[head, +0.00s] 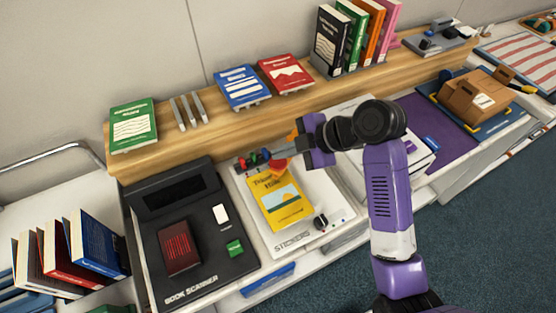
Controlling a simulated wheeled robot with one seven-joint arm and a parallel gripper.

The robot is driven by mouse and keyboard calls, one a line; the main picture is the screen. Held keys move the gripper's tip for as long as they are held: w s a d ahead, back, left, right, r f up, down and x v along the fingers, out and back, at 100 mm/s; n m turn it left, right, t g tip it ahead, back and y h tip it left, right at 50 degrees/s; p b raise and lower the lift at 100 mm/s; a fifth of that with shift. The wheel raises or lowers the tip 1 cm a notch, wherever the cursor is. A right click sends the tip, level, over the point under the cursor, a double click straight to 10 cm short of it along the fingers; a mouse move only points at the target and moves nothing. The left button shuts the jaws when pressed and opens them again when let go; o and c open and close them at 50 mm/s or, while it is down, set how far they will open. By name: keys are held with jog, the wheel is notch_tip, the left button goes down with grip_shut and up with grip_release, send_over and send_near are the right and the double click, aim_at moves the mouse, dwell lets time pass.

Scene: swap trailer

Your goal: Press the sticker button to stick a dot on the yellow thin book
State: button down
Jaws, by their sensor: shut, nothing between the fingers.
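The yellow thin book (281,207) lies flat on the white board marked STICKERS (337,200), its cover facing up. A row of small coloured knobs (252,160), with green, red and blue among them, sits just above the book's top edge. I cannot tell which one is the sticker button. My gripper (284,153) reaches in from the right over the right end of this row, shut and empty. It partly hides that end, and contact cannot be told. I cannot make out a dot on the book.
A black book scanner (200,270) with a dark red book (179,247) is on the left. A wooden shelf (230,120) behind holds green, blue and red books. A dark knob (321,222) sits right of the yellow book. A cardboard box (470,100) stands far right.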

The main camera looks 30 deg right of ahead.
aim_at(282, 162)
jog(key=shift+f, duration=0.35)
jog(key=shift+f+b, duration=0.7)
jog(key=shift+b, duration=0.05)
dwell(0.7)
jog(key=shift+r, duration=0.1)
dwell(0.4)
jog(key=shift+r+p, duration=0.9)
jog(key=shift+r, duration=0.15)
jog(key=shift+r+p, duration=2)
jog(key=shift+r, duration=0.55)
